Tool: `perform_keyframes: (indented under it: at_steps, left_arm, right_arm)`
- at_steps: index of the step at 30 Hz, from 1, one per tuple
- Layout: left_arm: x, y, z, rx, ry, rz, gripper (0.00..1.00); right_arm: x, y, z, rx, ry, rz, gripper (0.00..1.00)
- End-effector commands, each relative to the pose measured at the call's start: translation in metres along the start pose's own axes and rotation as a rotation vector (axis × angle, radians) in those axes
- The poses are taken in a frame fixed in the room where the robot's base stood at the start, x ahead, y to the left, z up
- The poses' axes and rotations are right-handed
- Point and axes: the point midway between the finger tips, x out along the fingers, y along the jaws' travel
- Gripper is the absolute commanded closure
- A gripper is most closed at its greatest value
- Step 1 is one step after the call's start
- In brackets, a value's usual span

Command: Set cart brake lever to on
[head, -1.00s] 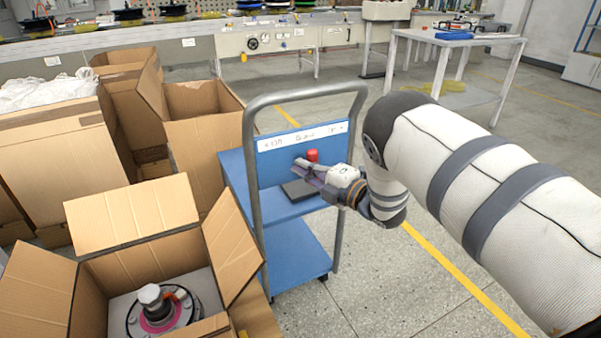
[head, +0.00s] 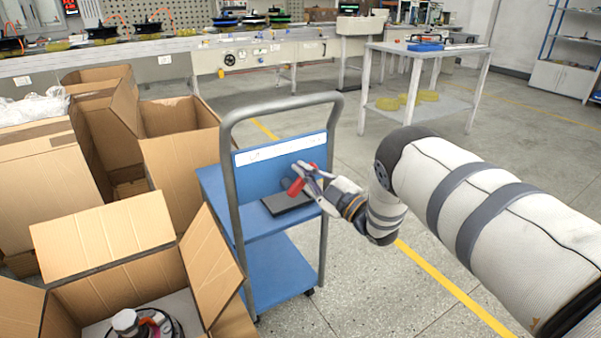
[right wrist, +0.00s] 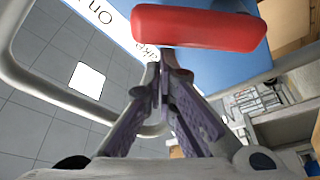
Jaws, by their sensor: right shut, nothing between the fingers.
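The blue cart (head: 272,277) stands in the middle of the head view, with a grey push handle and a white label strip (head: 270,151) across its upper panel. The red brake lever (head: 296,187) is on this panel below the strip and looks slanted. My right gripper (head: 303,170) is at the lever, its fingers shut and empty. In the right wrist view the red lever (right wrist: 198,27) lies across the top, just beyond the shut fingertips (right wrist: 163,62); contact is unclear. The label there (right wrist: 103,14) reads "On" to the left of the lever. My left gripper is out of view.
A dark flat object (head: 286,203) lies on the cart's upper shelf. Open cardboard boxes (head: 105,230) crowd the left, the nearest holding a hub motor (head: 128,322). A white table (head: 425,50) stands behind.

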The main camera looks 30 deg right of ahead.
Motion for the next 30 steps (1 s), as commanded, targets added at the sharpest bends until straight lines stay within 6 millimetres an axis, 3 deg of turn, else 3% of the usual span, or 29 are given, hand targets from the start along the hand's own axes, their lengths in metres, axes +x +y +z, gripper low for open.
perform_keyframes:
  at_steps: [24, 30]
  left_arm:
    - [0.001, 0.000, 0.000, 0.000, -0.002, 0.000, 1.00]
    - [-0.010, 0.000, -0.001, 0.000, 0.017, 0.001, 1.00]
  right_arm:
    - [-0.002, 0.003, 0.006, -0.005, -0.004, 0.000, 1.00]
    - [0.015, 0.014, -0.013, -0.005, 0.004, 0.003, 1.00]
